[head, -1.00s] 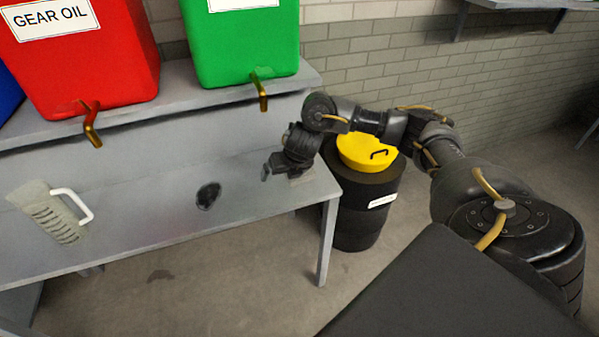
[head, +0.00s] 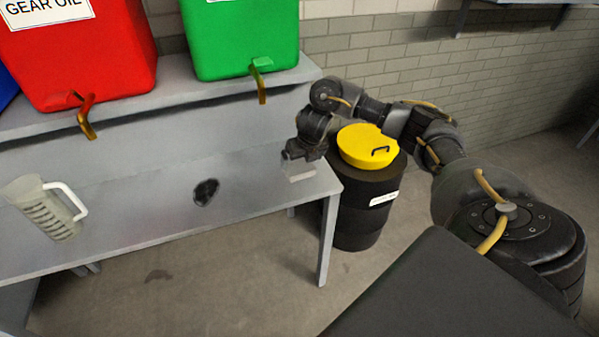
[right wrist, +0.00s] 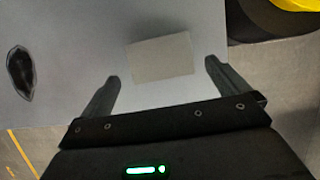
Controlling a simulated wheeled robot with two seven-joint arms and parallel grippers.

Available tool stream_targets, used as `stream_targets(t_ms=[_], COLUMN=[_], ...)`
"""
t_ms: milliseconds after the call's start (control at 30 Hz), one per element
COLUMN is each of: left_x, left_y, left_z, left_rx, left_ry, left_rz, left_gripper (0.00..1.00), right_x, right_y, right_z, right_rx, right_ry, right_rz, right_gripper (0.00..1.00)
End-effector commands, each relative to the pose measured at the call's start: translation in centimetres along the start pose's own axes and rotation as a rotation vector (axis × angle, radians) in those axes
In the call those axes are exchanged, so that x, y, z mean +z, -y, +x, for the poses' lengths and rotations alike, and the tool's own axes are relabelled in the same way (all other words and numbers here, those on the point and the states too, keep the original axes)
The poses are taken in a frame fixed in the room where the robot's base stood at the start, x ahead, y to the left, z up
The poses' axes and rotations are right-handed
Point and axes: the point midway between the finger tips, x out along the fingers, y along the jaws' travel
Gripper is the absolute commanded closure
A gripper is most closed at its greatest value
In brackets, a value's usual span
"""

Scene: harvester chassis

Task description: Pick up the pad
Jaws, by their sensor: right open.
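The pad (head: 299,172) is a small pale grey block on the right end of the grey bench. In the right wrist view the pad (right wrist: 161,58) lies flat and slightly turned, ahead of and between the fingertips. My right gripper (head: 292,156) is just above the pad in the head view. In the right wrist view my right gripper (right wrist: 163,70) is open and empty, its two fingers apart. I see no contact with the pad. My left gripper is not in view.
Red (head: 85,50) and green (head: 240,38) oil tanks with taps stand on the raised shelf. A black drum (head: 365,205) with a yellow lid (head: 368,147) stands beyond the bench's right end.

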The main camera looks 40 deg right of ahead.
Motion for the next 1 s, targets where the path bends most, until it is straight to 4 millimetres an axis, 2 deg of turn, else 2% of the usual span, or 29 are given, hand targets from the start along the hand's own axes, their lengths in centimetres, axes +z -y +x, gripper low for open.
stream_targets(t_ms=[133, 400, 667, 900, 1000], left_x=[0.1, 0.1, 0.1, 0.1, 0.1], left_y=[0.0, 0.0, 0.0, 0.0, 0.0], left_z=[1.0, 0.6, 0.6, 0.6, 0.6], left_rx=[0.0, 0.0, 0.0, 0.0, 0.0], left_ry=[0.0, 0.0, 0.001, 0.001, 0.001], left_rz=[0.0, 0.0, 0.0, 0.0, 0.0], left_gripper=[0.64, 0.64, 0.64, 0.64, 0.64], right_x=[-0.4, -0.2, -0.1, -0.1, -0.1], right_y=[-0.1, 0.0, 0.0, 0.0, 0.0], right_z=[1.9, 4.9, 5.1, 5.1, 5.1], right_rx=[0.001, 0.0, 0.0, 0.0, 0.0], right_ry=[-0.005, -0.002, 0.0, 0.0, 0.0], right_rz=[0.003, 0.001, 0.0, 0.0, 0.0], right_gripper=[0.0, 0.0, 0.0, 0.3, 0.32])
